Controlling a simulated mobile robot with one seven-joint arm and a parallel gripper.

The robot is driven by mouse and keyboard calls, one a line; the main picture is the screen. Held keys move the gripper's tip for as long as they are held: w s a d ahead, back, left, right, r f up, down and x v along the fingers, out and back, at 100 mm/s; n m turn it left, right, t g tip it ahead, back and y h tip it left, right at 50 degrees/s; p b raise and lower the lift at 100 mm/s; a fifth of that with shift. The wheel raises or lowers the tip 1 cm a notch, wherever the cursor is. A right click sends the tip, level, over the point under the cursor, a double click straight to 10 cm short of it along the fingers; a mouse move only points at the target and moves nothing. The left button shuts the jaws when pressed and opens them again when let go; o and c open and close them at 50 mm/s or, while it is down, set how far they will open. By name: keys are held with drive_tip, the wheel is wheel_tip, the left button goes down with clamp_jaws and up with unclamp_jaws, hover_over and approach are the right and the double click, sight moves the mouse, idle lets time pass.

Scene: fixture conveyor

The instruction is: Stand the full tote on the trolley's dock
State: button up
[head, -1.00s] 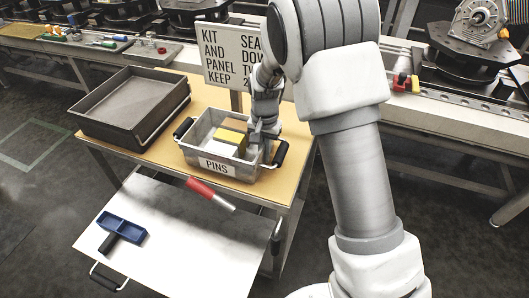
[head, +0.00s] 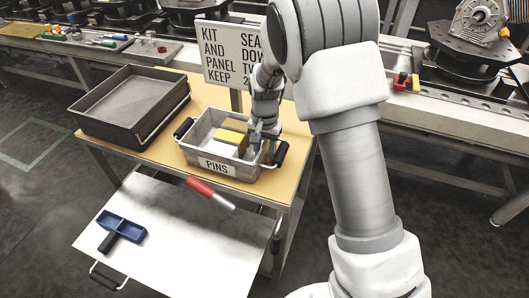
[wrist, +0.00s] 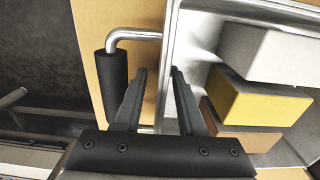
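The full tote, a grey metal bin labelled PINS (head: 217,167), stands on a tan-topped table. It holds white, yellow (wrist: 258,103) and brown blocks. My gripper (head: 262,146) is at the tote's right end. In the wrist view my gripper (wrist: 158,72) has its fingers apart, with the tote's end wall (wrist: 169,50) between their lines. One finger is on the inner side, the other on the outer side beside the black handle (wrist: 113,85). I see a gap, so no grip shows. A white trolley top (head: 170,235) is in front; I cannot make out a marked dock.
A dark empty tray (head: 135,108) stands left of the tote. A sign (head: 233,55) stands behind the tote. A conveyor runs behind.

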wheel_tip(320, 180, up, 18)
drive_tip(key=p, duration=0.2)
drive_tip(key=shift+f+p, duration=0.2)
drive_tip(key=shift+p, duration=0.15)
idle(0.8)
drive_tip(key=s+d+r+n+t+p, duration=0.2)
drive_tip(key=s+d+r+p, duration=0.1)
drive_tip(key=s+d+r, duration=0.75)
drive_tip(key=s+d+r+n+t+p, duration=0.1)
drive_tip(key=s+d+r, duration=0.1)
drive_tip(key=s, duration=0.5)
drive_tip(key=s+d+r+n+t+p, duration=0.1)
drive_tip(key=s+r+t, duration=0.1)
drive_tip(key=s, duration=0.5)
drive_tip(key=shift+s+d+r+t, duration=0.2)
drive_tip(key=shift+d+t, duration=0.1)
drive_tip(key=shift+d, duration=0.05)
drive_tip(key=shift+a, duration=0.15)
